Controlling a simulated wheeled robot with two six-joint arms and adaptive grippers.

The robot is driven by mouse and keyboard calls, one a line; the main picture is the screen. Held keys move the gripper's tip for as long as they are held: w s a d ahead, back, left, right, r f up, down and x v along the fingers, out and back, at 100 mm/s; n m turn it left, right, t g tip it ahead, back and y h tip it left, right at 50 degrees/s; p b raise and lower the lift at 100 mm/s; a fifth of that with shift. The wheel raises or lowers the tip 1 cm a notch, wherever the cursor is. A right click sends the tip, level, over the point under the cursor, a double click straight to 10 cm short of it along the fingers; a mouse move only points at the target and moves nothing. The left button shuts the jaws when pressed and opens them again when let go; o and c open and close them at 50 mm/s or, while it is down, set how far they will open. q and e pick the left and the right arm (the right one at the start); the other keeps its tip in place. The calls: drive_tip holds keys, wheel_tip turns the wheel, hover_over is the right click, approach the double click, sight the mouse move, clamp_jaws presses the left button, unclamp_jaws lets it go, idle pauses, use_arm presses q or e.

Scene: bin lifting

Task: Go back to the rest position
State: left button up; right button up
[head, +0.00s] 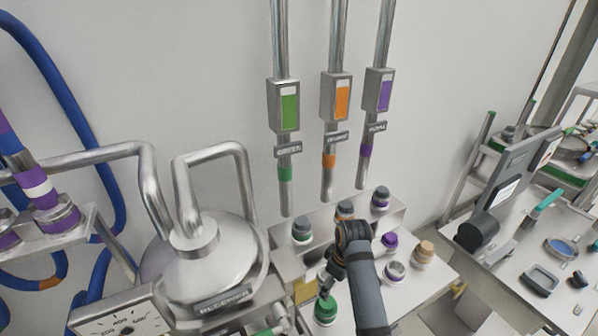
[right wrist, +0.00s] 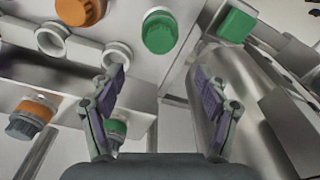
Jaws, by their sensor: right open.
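My right gripper (head: 328,280) is over the bench of jars in the head view, with my arm reaching in from the bottom edge. In the right wrist view its two purple-padded fingers (right wrist: 160,88) stand wide apart, with nothing held between them. A green-capped jar (head: 325,310) stands just below the fingertips in the head view. A green cap (right wrist: 159,32) shows beyond the fingers in the wrist view. Whether the gripper touches any jar cannot be told. My left gripper is in neither view.
Several jars, such as a purple-capped one (head: 389,241) and a tan-capped one (head: 424,251), stand close around the gripper. A steel vessel (head: 207,262) with pipes is at the left. Green, orange and purple labelled pipes (head: 284,105) hang behind. A table with a monitor (head: 502,187) is at the right.

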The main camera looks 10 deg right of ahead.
drive_tip(key=s+d+f+m+t+h, duration=0.1)
drive_tip(key=s+d+m, duration=0.3)
drive_tip(key=s, duration=0.5)
drive_tip(key=s+d+m+t+h, duration=0.1)
drive_tip(key=s+d+m, duration=0.25)
drive_tip(key=s, duration=0.55)
drive_tip(key=s+d+f+b, duration=0.1)
drive_tip(key=d+f+b, duration=0.15)
drive_tip(key=f, duration=1.35)
drive_tip(key=s+d+f+b, duration=0.1)
drive_tip(key=f+b, duration=0.3)
drive_tip(key=f, duration=1.1)
drive_tip(key=s+f+g+b, duration=0.1)
drive_tip(key=s+f+b, duration=0.2)
drive_tip(key=s+f, duration=0.6)
drive_tip(key=s+d+f+g+b, duration=0.1)
drive_tip(key=s+f+b, duration=0.2)
drive_tip(key=s+f, duration=0.7)
wheel_tip(320, 180, down, 5)
drive_tip(key=shift+r, duration=0.15)
